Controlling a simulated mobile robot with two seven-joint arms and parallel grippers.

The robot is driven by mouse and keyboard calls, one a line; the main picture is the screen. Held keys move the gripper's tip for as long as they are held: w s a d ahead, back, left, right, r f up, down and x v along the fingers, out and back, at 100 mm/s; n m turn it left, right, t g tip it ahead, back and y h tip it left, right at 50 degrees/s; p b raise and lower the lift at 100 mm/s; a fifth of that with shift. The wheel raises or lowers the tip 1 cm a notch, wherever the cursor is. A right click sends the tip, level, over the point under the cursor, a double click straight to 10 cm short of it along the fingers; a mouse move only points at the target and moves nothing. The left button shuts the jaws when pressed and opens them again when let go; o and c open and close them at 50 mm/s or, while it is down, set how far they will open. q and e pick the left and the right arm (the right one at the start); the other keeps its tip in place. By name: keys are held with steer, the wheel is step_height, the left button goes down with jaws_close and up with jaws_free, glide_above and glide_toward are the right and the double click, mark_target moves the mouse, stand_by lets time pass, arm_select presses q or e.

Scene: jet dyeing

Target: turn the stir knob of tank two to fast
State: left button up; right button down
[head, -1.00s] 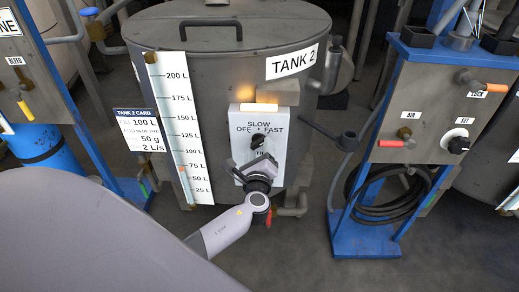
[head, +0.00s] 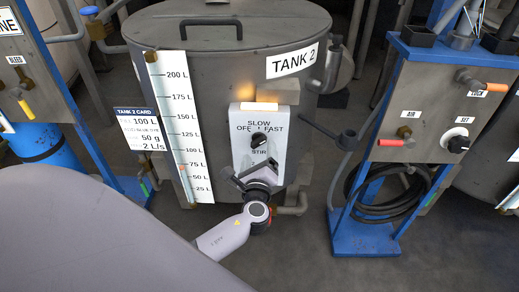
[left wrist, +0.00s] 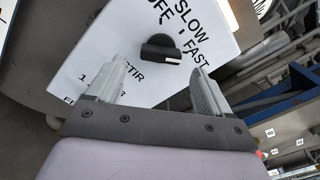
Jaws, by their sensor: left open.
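The black stir knob (head: 258,141) sits on the white panel (head: 240,118) of tank two (head: 225,70), under the words SLOW, OFF and FAST. In the left wrist view the knob (left wrist: 160,48) shows a small pale mark at its lower-right end; I cannot tell exactly which word it points to. My left gripper (head: 252,171) is open just below the knob in the head view. In the left wrist view its two fingers (left wrist: 158,68) stand apart, with the knob beyond them, in the gap between them, and nothing held. My right gripper is not in view.
An amber lamp (head: 259,106) glows atop the panel. A level scale (head: 180,125) and the tank 2 card (head: 140,133) are to its left. A blue stand (head: 365,235) with valves and a coiled hose (head: 385,195) is to the right.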

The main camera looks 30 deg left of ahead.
arm_select(q)
steer(key=shift+v, duration=2.15)
steer(key=s+d+f+n+g+h, duration=0.2)
steer(key=s+d+f+n+h, duration=0.15)
steer(key=s+f+n, duration=0.25)
steer(key=s+d+f+n+g+h, duration=0.2)
steer(key=s+d+f+n+h, duration=0.1)
steer(key=s+f+n+h, duration=0.3)
steer(key=s+d+r+n+g+h, duration=0.1)
steer(key=s+d+r+n+h, duration=0.2)
steer(key=s+d+n, duration=0.35)
step_height(320, 180, up, 10)
steer(key=s+a+p, duration=0.1)
steer(key=a+p, duration=0.2)
steer(key=p, duration=1)
steer(key=shift+n+y, duration=0.35)
steer(key=shift+n, duration=0.1)
steer(key=shift+s+f, duration=0.15)
